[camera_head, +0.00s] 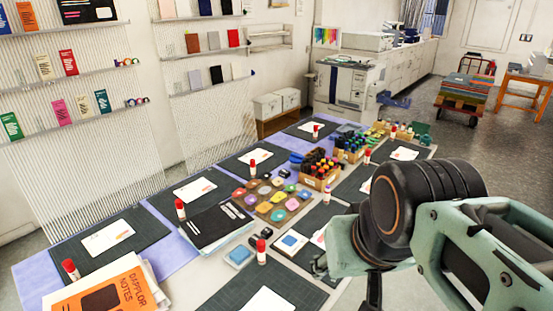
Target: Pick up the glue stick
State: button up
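Several glue sticks, white tubes with red caps, stand upright on the long table. One glue stick (261,252) is near the middle front, beside a blue ink pad. Others are a glue stick at the near left (70,270), one beside the dark folder (180,209), one farther back (253,167), one near the far end (316,131) and one on the right side (367,156). My arm fills the right foreground and hides part of the table's right side. I cannot make out my gripper's fingertips in this view.
The table carries dark cutting mats (105,240) with white cards, a dark folder (216,223), a tray of colored pads (272,200) and a wooden box of bottles (318,168). An orange book (105,290) lies at the near left. Purple runner (40,282) shows between mats.

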aim_at(327, 192)
jog(key=z, duration=0.45)
jog(key=u, duration=0.45)
jog(key=i+l+u, duration=0.1)
jog(key=u, duration=0.25)
jog(key=l+u, duration=0.15)
jog(key=u, duration=0.2)
jog(key=i+l+u, duration=0.1)
jog(key=u, duration=0.25)
jog(key=l+u, duration=0.25)
jog(key=l, duration=0.15)
jog(key=l+u, duration=0.25)
jog(key=l, duration=0.15)
jog(key=i+l+u, duration=0.15)
jog(key=l, duration=0.6)
jog(key=l+u, duration=0.2)
jog(key=l, duration=0.55)
jog(key=i+l, duration=0.05)
